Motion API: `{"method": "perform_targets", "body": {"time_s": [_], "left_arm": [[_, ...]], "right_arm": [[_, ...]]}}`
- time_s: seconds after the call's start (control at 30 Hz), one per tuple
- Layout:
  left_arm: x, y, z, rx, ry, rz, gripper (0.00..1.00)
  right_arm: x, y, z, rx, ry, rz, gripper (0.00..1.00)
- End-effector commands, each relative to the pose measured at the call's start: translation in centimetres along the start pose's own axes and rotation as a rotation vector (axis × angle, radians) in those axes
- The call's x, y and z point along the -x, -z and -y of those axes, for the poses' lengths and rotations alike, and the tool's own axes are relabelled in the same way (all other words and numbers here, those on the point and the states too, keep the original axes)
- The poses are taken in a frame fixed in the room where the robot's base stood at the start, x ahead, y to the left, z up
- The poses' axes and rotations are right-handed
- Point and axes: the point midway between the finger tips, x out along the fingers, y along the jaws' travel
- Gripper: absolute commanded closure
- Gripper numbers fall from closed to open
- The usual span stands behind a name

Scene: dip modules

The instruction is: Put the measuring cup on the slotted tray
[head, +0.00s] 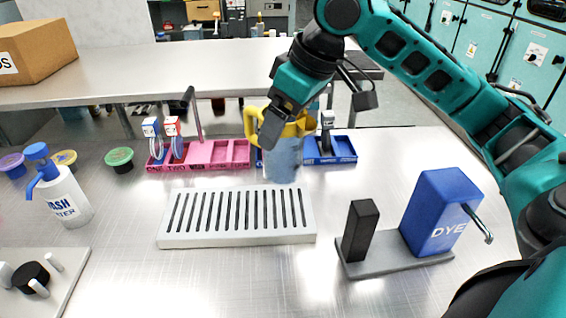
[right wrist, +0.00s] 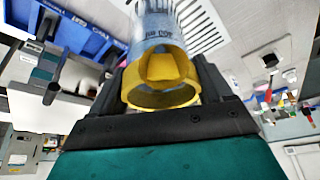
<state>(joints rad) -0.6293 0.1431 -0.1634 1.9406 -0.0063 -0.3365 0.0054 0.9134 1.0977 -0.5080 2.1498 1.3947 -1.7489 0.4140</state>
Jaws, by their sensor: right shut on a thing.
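The measuring cup (head: 283,160) has a clear bluish body and a yellow rim and handle. My right gripper (head: 270,125) is shut on it and holds it upright above the table, behind the slotted tray's right part. In the right wrist view the cup's yellow part (right wrist: 160,75) sits between the fingers of my right gripper (right wrist: 160,100). The slotted tray (head: 237,239) is white with a row of dark slots and lies bare on the table; part of it shows beyond the cup in the right wrist view (right wrist: 212,45). My left gripper is not in view.
A blue DYE dispenser (head: 440,213) with a black block stands right of the tray. Pink (head: 233,153) and blue (head: 343,150) racks lie behind it. A white wash bottle (head: 62,197) and several coloured lids stand left. The table in front of the tray is clear.

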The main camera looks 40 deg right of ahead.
Motion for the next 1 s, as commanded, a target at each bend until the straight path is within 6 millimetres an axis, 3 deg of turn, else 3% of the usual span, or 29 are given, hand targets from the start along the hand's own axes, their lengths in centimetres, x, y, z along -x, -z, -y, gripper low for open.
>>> {"method": "perform_targets", "body": {"time_s": [0.2, 0.6, 1.0], "left_arm": [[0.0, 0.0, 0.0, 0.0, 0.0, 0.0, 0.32], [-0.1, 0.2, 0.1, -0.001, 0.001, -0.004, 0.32], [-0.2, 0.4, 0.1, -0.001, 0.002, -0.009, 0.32]], "right_arm": [[-3.7, -1.6, 0.0, 0.0, 0.0, 0.003, 0.6], [-7.7, -3.2, 0.0, 0.0, 0.0, 0.001, 0.6], [-8.2, -3.4, 0.0, 0.0, -0.001, -0.001, 0.6]]}}
